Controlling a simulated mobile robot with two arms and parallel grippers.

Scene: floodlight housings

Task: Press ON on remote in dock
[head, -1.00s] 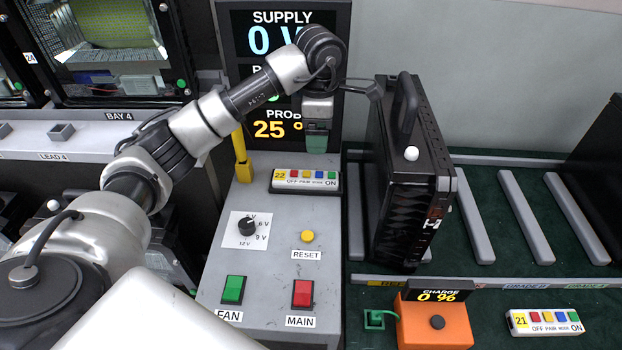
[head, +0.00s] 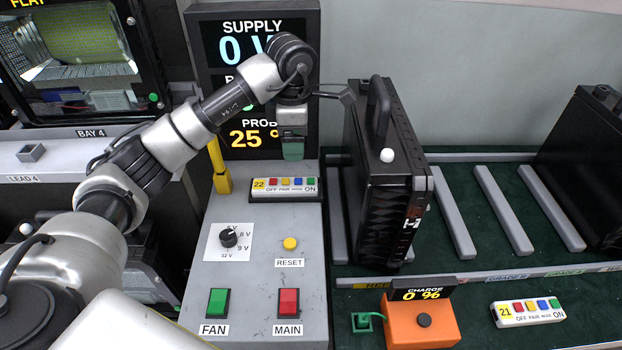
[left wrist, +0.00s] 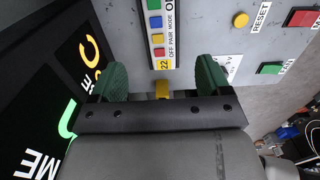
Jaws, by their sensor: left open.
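A white remote labelled 22 (head: 285,188) lies at the back of the grey control panel, with red, yellow, blue and green buttons and ON at its right end. It also shows in the left wrist view (left wrist: 158,32), beyond the fingers. My left gripper (head: 292,148) hangs just above and behind this remote, apart from it. Its green fingers are spread and empty in the left wrist view (left wrist: 161,80). A similar remote labelled 21 (head: 528,312) lies at the front right. My right gripper is not in view.
The panel (head: 255,265) also carries a dial (head: 229,237), yellow RESET (head: 290,243), green FAN (head: 217,302) and red MAIN (head: 288,301). A display (head: 205,85) stands behind. A black housing (head: 392,190) stands close right; an orange charger (head: 440,325) sits in front.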

